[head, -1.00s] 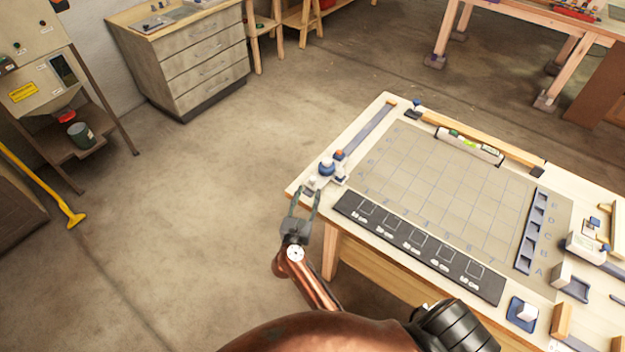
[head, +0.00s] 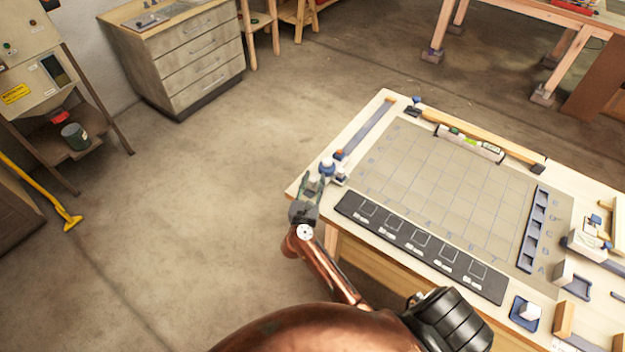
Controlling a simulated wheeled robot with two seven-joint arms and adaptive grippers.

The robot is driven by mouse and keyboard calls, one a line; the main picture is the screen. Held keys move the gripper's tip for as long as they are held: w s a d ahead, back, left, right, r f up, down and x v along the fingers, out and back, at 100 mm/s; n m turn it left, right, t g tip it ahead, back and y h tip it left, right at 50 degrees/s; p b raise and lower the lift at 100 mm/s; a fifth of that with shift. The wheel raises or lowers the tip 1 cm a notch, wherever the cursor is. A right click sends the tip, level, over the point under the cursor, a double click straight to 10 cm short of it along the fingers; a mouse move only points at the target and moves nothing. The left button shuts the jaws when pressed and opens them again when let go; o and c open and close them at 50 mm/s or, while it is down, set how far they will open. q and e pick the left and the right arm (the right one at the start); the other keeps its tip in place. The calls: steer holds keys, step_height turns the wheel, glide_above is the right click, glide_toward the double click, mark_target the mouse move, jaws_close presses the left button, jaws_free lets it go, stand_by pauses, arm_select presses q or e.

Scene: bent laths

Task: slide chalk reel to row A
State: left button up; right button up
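A small white-and-blue device with an orange top part (head: 338,172), which looks like the chalk reel, sits at the near end of the blue rail (head: 368,130) on the table's left edge. The gridded board (head: 445,185) lies to its right; its row letters are too small to read surely at that edge. The gripper partly hides the device. My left gripper is not in view.
A black strip with several square outlines (head: 420,245) lies along the board's near edge. Another white device (head: 587,243) is at the far right. Open floor lies left of the table.

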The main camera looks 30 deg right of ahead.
mark_target(326, 166)
jaws_close()
stand_by(0.3)
steer(key=w+d, duration=0.1)
steer(key=d, duration=0.1)
steer(key=w+d, duration=0.1)
steer(key=d, duration=0.2)
steer(key=w+d, duration=0.1)
steer(key=d, duration=0.1)
steer(key=shift+w+d+p, duration=0.1)
steer(key=shift+d+p, duration=0.05)
steer(key=shift+p, duration=0.25)
steer(key=shift+o, duration=1.2)
jaws_free()
